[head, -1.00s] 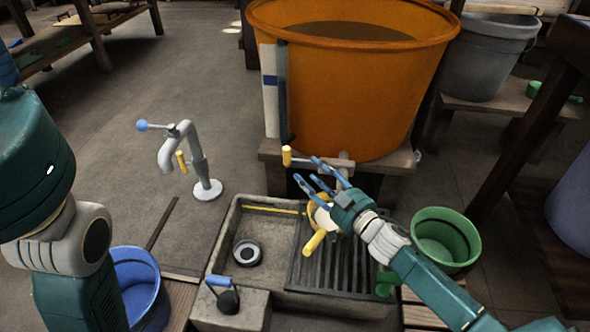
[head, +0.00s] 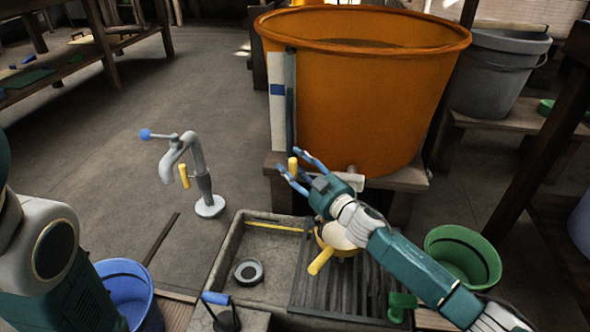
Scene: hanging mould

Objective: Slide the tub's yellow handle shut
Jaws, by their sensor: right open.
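The orange tub (head: 365,100) stands on a wooden stand. Its yellow handle (head: 292,165) sticks up at the tub's lower front, beside a pale spout or valve body (head: 350,180). My right gripper (head: 288,159) is open, with its two blue fingertips on either side of the yellow handle in the picture. I cannot tell whether either finger touches it. The gripper body partly hides the valve. My left gripper is out of view; only part of my left arm shows at the left edge.
Below my right gripper, a yellow and white vessel (head: 330,240) sits in the stone sink (head: 228,262), on a dark grate. A green bucket (head: 462,258) is to the right, a blue bucket (head: 128,290) at lower left. A grey tap (head: 203,185) stands left.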

